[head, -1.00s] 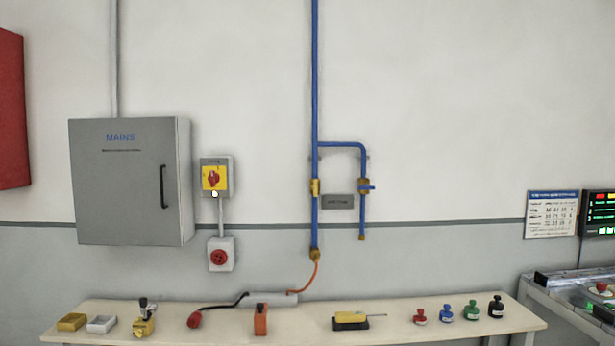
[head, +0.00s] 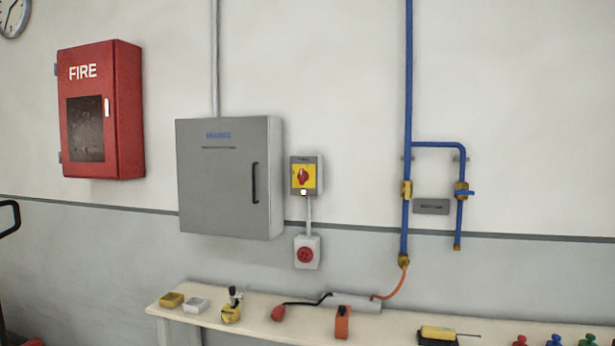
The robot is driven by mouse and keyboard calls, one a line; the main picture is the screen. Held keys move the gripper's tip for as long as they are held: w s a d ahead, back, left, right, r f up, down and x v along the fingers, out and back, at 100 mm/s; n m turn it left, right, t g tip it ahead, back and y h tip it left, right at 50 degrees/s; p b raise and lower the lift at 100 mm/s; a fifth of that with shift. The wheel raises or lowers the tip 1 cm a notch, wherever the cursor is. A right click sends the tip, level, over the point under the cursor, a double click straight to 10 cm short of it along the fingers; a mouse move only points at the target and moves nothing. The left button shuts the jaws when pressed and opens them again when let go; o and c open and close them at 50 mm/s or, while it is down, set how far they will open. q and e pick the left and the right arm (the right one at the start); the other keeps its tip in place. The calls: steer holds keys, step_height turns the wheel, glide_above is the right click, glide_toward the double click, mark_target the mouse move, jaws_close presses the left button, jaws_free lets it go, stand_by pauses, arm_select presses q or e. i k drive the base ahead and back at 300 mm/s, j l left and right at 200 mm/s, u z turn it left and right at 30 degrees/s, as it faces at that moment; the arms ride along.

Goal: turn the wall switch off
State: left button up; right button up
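The wall switch (head: 306,176) is a grey box with a yellow plate and a red rotary knob, mounted on the wall right of the mains cabinet. The red knob stands about upright on the plate. A small white lit spot (head: 303,192) shows at the plate's lower edge. A conduit runs from the switch down to a grey box with a round red socket (head: 306,253). Neither of my grippers is in the head view.
The grey mains cabinet (head: 225,178) is shut. Blue pipes (head: 407,120) with valves run down the wall to the right. A red fire cabinet (head: 100,110) hangs at the left.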

mark_target(302, 176)
steer(key=i+j, duration=1.35)
